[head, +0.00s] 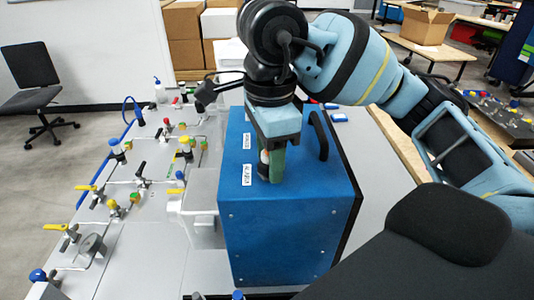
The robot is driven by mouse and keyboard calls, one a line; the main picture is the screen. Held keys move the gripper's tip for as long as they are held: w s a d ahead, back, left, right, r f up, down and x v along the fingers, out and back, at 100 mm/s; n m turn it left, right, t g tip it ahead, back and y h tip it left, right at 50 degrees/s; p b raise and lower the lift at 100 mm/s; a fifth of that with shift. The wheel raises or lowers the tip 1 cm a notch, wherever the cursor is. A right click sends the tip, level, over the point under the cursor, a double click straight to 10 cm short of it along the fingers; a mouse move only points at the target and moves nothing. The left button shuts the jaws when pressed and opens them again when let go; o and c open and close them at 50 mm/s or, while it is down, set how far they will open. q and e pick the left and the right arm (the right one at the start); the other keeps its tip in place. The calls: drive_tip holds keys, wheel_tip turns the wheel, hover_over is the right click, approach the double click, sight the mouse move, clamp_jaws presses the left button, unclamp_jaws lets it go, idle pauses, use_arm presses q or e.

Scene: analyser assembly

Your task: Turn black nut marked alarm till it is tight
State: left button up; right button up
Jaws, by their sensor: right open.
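The blue analyser box (290,235) stands upright on the grey bench, with a black handle on its top right. A white label (247,175) near its top left edge seems to read alarm. My right gripper (271,170) comes down from above onto the top of the box, just right of that label. Its fingers are open. A small part with white and red (264,157) shows beside the fingers. The black nut itself is hidden behind the gripper, so I cannot tell if the fingers are around it. My left gripper is not in view.
A second white label (247,141) sits farther back on the box. Left of the box, a grey panel (120,255) carries several pipes, valves and a gauge (92,244). Cardboard boxes (185,50) stand behind. A black chair (30,80) is at the far left.

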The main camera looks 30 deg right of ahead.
drive_tip(key=n, duration=0.5)
drive_tip(key=shift+f+n+b, duration=0.1)
drive_tip(key=shift+n+b, duration=0.2)
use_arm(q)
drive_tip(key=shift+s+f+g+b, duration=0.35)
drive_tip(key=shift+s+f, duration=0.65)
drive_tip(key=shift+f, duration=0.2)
use_arm(e)
drive_tip(key=n, duration=0.6)
drive_tip(key=c, duration=0.8)
drive_tip(key=shift+s+r+m+p, duration=0.15)
drive_tip(key=shift+m+p, duration=0.1)
drive_tip(key=shift+m, duration=0.3)
drive_tip(key=shift+w+r+m+p, duration=0.1)
drive_tip(key=shift+m+p, duration=0.1)
drive_tip(key=shift+m, duration=0.35)
drive_tip(key=shift+c, duration=0.5)
drive_tip(key=m+p, duration=0.1)
drive_tip(key=m, duration=0.3)
drive_tip(key=shift+m+p, duration=0.3)
drive_tip(key=shift+m, duration=0.1)
drive_tip(key=o, duration=0.9)
drive_tip(key=shift+f, duration=0.15)
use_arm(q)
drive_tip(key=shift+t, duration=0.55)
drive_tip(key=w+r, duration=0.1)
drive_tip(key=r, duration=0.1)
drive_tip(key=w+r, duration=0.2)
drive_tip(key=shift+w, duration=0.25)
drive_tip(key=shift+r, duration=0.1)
